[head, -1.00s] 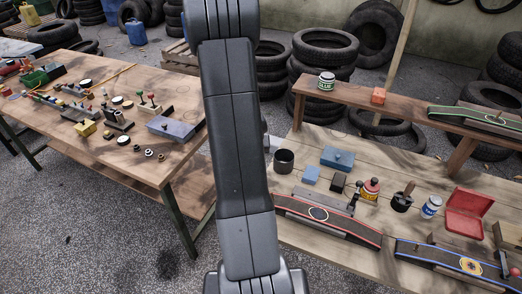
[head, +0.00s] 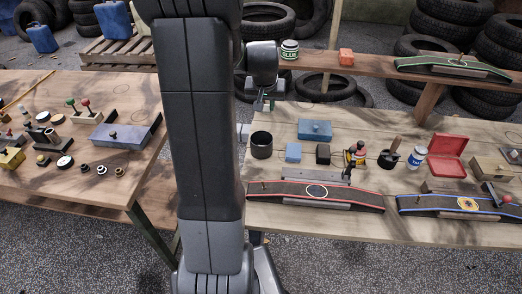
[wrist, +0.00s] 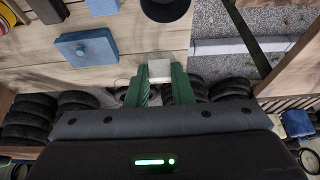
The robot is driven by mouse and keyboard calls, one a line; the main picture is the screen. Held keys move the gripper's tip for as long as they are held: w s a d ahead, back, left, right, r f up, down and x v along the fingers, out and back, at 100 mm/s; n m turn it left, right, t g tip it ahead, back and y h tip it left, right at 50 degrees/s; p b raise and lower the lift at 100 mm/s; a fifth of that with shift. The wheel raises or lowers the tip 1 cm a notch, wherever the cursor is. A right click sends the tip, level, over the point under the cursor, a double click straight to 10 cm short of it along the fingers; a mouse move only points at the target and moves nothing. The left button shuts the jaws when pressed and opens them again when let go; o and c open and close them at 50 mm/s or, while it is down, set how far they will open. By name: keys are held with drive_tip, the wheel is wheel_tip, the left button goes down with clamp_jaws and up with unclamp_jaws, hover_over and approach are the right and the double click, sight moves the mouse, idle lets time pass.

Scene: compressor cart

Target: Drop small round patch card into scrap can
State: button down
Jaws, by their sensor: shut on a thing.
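My gripper shows in the wrist view (wrist: 158,90) with its two green fingers shut on a small pale grey, square-looking card (wrist: 158,68). In the head view my gripper (head: 262,98) hangs above the back left part of the right-hand bench; the card cannot be made out there. The scrap can, a dark open cylinder (head: 262,145), stands upright at the left end of that bench, below the gripper in the picture. It also shows at the top edge of the wrist view (wrist: 166,8), beyond the fingertips and apart from the card. The can's inside is not clearly visible.
A blue block (head: 293,152), a dark block (head: 323,153) and a blue lidded box (head: 315,130) stand right of the can. A red-edged strip (head: 345,194) lies in front. A raised shelf (head: 380,73) runs behind. The left table (head: 100,190) holds many small parts.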

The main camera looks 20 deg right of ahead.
wheel_tip(320, 180, down, 6)
drive_tip(key=b, duration=0.4)
drive_tip(key=shift+d, duration=0.1)
drive_tip(key=c, duration=1.2)
unclamp_jaws()
drive_tip(key=shift+r, duration=0.1)
drive_tip(key=v, duration=1.3)
drive_tip(key=shift+s+r, duration=0.15)
drive_tip(key=shift+r, duration=0.25)
drive_tip(key=shift+f, duration=0.15)
